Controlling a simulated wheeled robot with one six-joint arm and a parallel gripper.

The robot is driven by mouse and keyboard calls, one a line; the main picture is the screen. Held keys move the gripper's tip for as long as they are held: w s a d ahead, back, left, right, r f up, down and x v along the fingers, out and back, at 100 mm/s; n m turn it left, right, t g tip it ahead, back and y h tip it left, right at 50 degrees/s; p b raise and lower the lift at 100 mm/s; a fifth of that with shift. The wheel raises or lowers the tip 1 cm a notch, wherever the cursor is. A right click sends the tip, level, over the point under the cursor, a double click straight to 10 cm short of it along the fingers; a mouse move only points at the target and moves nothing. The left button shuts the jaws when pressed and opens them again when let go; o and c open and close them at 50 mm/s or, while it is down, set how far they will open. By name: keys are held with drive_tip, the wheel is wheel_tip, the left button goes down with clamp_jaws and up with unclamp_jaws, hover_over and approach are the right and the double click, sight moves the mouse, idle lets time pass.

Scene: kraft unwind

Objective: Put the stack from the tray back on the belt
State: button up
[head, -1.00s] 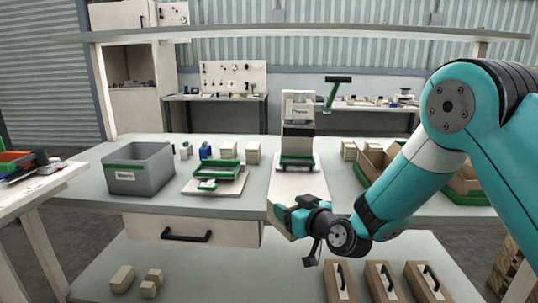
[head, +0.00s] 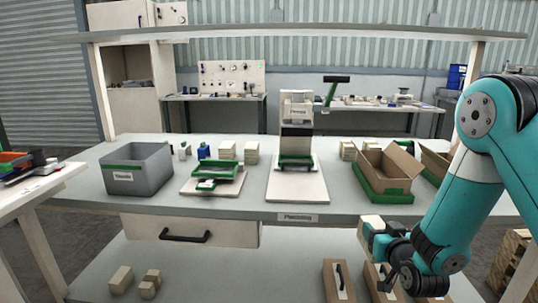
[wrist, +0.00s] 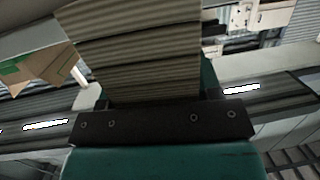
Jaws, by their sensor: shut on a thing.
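My gripper (head: 376,238) is at the front edge of the bench, right of the press board, shut on a pale stack (head: 367,224). In the wrist view the stack (wrist: 135,50) has brown, ridged layers and rises from behind the dark gripper bar (wrist: 160,122); the finger contact is mostly hidden. A green tray (head: 232,176) sits on a pale board on the bench, well left of my gripper. I cannot make out a belt in these views.
A grey bin (head: 137,181) stands at the left of the bench. The press (head: 297,112) stands mid-bench on a white board (head: 297,186). An open cardboard box (head: 385,170) is at the right. Small blocks (head: 122,279) and handled cases (head: 338,283) are on the lower shelf.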

drive_tip(key=shift+s+a+r, duration=0.25)
drive_tip(key=shift+s+r, duration=0.05)
drive_tip(key=shift+r, duration=0.05)
drive_tip(key=shift+s+d+f, duration=0.1)
drive_tip(key=shift+d+f, duration=0.05)
drive_tip(key=shift+d, duration=0.55)
drive_tip(key=shift+s+d+h, duration=0.15)
drive_tip(key=shift+d+h, duration=0.05)
drive_tip(key=shift+h, duration=0.1)
drive_tip(key=s+f+p, duration=0.5)
drive_tip(key=s+p, duration=0.1)
drive_tip(key=p, duration=0.1)
drive_tip(key=shift+f, duration=0.3)
drive_tip(key=shift+s+d, duration=0.1)
drive_tip(key=shift+s, duration=0.1)
